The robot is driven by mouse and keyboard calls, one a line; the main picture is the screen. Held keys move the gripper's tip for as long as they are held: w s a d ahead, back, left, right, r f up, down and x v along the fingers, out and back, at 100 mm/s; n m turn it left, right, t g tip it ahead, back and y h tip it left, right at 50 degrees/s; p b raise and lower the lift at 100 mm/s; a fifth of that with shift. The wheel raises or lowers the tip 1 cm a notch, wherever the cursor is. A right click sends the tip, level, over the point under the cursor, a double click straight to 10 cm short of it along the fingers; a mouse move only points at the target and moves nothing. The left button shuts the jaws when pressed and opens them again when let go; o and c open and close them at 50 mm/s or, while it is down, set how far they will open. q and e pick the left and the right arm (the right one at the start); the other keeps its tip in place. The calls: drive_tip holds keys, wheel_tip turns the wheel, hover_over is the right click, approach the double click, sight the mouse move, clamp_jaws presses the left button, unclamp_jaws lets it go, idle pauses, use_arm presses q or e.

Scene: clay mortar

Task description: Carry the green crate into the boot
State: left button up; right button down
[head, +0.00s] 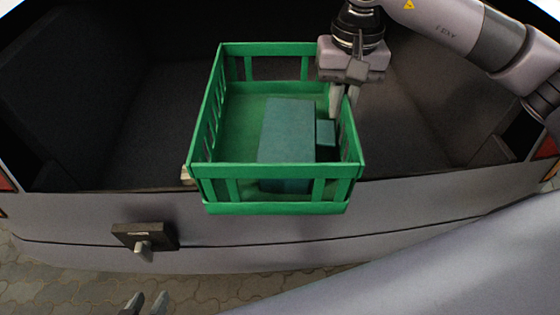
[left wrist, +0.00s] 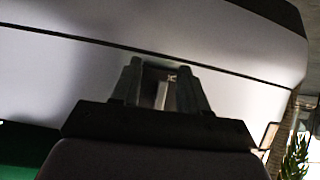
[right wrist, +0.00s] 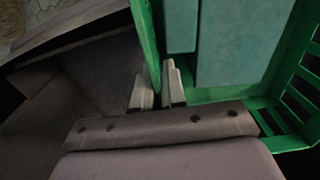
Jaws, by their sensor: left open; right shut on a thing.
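The green crate (head: 275,171) is at the boot opening in the head view, its far part over the boot (head: 165,120) and its near end overlapping the rear sill. I cannot tell whether it rests on the sill. A large teal box (head: 288,130) and a smaller one (head: 325,132) lie inside it. My right gripper (head: 343,108) is shut on the crate's right wall, which shows between its fingers in the right wrist view (right wrist: 158,85). My left gripper (head: 146,303) is open and empty, low in front of the bumper; the left wrist view shows its fingers (left wrist: 160,92).
The dark boot floor is bare left and right of the crate. The grey bumper (head: 350,225) carries a dark fitting with a light peg (head: 145,236) at left. Paving (head: 60,285) lies below. A plant (left wrist: 297,160) shows at the left wrist view's right edge.

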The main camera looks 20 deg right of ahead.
drive_tip(key=w+d+f+m+b, duration=0.25)
drive_tip(key=d+m, duration=0.25)
drive_tip(key=m, duration=0.4)
drive_tip(key=w+d+f+m+b, duration=0.25)
drive_tip(key=d+f+m, duration=0.2)
drive_tip(key=m, duration=0.35)
wheel_tip(320, 180, down, 20)
drive_tip(key=b, duration=0.6)
drive_tip(key=shift+s+d+r, duration=0.15)
drive_tip(key=shift+d+r, duration=0.1)
drive_tip(key=shift+d, duration=0.1)
drive_tip(key=c, duration=1.6)
unclamp_jaws()
drive_tip(key=shift+s+f, duration=0.1)
drive_tip(key=shift+f, duration=0.15)
use_arm(q)
drive_tip(key=w+d+f+t+h, duration=0.1)
drive_tip(key=w+d+h, duration=0.1)
drive_tip(key=d, duration=0.4)
drive_tip(key=shift+w+d+f+m, duration=0.15)
drive_tip(key=shift+w+f+m, duration=0.25)
drive_tip(key=shift+w, duration=0.15)
use_arm(e)
drive_tip(key=o, duration=0.4)
use_arm(q)
drive_tip(key=shift+t, duration=0.3)
